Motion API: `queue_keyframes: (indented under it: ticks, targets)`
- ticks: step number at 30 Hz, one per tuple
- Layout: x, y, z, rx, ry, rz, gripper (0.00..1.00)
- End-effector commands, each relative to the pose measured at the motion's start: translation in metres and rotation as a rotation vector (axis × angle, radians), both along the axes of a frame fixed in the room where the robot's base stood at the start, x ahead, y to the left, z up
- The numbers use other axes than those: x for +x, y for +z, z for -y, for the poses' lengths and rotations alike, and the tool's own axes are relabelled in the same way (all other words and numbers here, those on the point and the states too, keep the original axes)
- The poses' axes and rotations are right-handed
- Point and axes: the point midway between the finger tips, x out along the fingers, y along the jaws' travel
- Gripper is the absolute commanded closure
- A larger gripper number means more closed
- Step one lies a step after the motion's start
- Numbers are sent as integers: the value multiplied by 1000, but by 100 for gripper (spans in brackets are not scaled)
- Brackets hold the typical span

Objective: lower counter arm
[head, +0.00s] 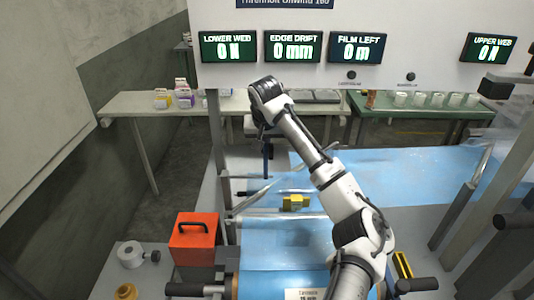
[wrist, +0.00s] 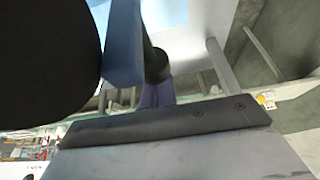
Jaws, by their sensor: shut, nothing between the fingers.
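In the head view my gripper (head: 267,172) points down over the machine, left of centre. Its dark narrow fingers look shut and hold nothing. A yellow block (head: 295,202), perhaps the counter, sits over the blue film to the right of and below my gripper. A thin bar with a black end (head: 242,194) runs to the left of the block; I cannot tell whether it is the counter arm. The gripper appears apart from both. In the wrist view a blue bar (wrist: 124,45) and a black round end (wrist: 156,66) show close up, partly hidden by a large dark shape.
Blue film (head: 410,170) spreads across the machine bed. An orange box with a handle (head: 194,240) stands at the left, near a white roll (head: 130,255). Display panels (head: 292,47) hang above, reading zero. Tables with cups and bottles (head: 440,100) stand behind. Metal posts rise at the right.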

Motion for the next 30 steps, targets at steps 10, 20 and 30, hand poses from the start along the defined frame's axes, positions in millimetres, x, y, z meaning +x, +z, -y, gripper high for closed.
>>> queue_keyframes:
  ticks: [10, 20, 30]
  targets:
    - [-3, -1, 0, 0, 0, -1, 100]
    - [-17, -3, 0, -1, 2, -6, 100]
    - [-30, -3, 0, 0, 0, -5, 100]
